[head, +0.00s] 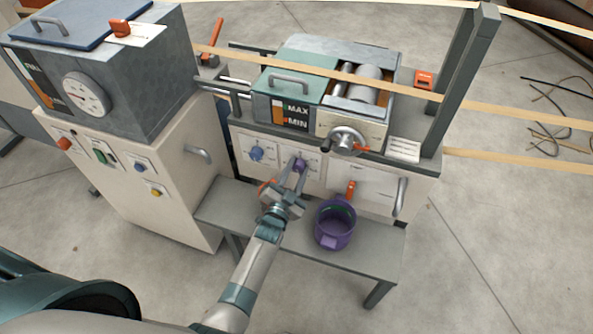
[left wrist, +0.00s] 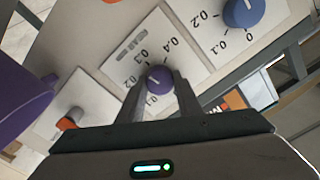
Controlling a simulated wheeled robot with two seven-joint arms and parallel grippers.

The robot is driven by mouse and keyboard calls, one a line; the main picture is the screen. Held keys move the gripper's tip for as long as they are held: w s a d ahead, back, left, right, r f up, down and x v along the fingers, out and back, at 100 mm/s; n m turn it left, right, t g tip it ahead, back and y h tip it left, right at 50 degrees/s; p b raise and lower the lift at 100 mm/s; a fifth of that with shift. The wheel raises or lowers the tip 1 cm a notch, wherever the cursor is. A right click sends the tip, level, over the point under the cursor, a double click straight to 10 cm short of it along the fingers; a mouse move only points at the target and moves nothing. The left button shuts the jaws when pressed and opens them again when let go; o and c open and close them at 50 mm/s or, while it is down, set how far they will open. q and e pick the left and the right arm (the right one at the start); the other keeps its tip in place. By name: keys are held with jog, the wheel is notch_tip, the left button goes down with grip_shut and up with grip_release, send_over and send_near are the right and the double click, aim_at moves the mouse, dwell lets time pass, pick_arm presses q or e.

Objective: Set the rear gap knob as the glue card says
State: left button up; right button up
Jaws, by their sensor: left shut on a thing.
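A purple knob (head: 300,165) sits on a white dial plate on the machine's front panel. My left gripper (head: 297,171) is shut on it, one finger on each side. In the left wrist view the purple knob (left wrist: 158,79) has a short white pointer line, and its plate carries 0.1 to 0.4; the exact reading is unclear. A blue knob (head: 257,153) with its own numbered plate is to its left; it also shows in the left wrist view (left wrist: 243,12).
A purple pot (head: 335,224) stands on the grey shelf (head: 375,262) right of my left gripper. An orange-handled valve (head: 351,187) is above it. A crank wheel (head: 347,141) sticks out above the panel. A cabinet with a gauge (head: 86,94) stands at left.

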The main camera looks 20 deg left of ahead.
pick_arm(q)
jog(key=shift+f+m, duration=0.15)
jog(key=shift+m, duration=0.95)
pick_arm(e)
jog(key=shift+w+d+f, duration=0.15)
jog(key=shift+w+d, duration=0.05)
jog(key=shift+w, duration=0.1)
jog(key=shift+s, duration=0.1)
pick_arm(q)
jog(key=o, duration=1)
jog(key=shift+o, duration=0.2)
jog(key=shift+s, duration=0.1)
pick_arm(e)
jog(key=shift+s, duration=0.1)
pick_arm(q)
jog(key=shift+s, duration=0.5)
jog(key=s+b, duration=0.1)
jog(key=s, duration=1.5)
jog(key=shift+s+a+b, duration=0.15)
jog(key=shift+a+b, duration=0.15)
jog(key=shift+b, duration=0.05)
pick_arm(e)
jog(key=shift+s+d+f+g, duration=0.3)
jog(key=shift+d+f+g, duration=0.3)
jog(key=shift+d+f, duration=0.05)
